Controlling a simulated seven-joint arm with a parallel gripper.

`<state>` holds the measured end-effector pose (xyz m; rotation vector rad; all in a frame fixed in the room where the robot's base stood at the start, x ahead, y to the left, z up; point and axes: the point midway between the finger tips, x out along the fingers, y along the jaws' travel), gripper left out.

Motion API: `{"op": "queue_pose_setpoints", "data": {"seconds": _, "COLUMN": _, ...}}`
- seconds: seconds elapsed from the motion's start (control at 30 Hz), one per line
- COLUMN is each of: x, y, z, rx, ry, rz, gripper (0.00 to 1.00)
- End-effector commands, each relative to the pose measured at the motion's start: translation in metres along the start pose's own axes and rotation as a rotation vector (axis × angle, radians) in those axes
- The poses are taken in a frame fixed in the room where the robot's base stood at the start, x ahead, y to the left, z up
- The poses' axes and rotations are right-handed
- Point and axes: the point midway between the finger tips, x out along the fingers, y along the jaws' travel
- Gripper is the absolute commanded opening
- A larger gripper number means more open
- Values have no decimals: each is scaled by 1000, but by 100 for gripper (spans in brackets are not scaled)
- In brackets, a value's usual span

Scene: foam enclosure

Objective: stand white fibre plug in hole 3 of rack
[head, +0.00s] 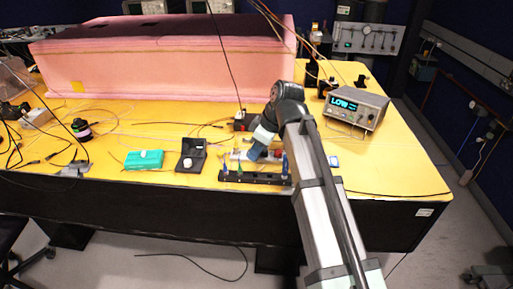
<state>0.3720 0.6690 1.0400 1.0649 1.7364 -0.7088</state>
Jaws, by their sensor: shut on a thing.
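The rack (262,179) is a long black bar near the front edge of the yellow table in the head view. A blue plug (225,169) and a green plug (239,172) stand upright toward its left end. A blue-tipped plug (284,166) stands toward its right end, beside my arm. My gripper (251,156) is low, just behind and above the middle of the rack, and is shut on the white fibre plug. The plug is too small and too hidden by the gripper to make out clearly. Hole numbers cannot be read.
A black open case (191,158) and a green box (144,159) lie left of the rack. A pink foam enclosure (160,72) fills the back. Thin cables cross the table (400,165).

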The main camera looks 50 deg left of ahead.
Motion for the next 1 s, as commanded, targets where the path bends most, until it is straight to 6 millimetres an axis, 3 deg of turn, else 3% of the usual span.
{"op": "queue_pose_setpoints", "data": {"seconds": 0.5, "x": 34, "y": 0, "z": 15, "rx": 0, "ry": -1, "rz": -1, "gripper": 0}}
{"op": "queue_pose_setpoints", "data": {"seconds": 1.0, "x": 38, "y": 0, "z": 16, "rx": 0, "ry": -1, "rz": 0, "gripper": 0}}
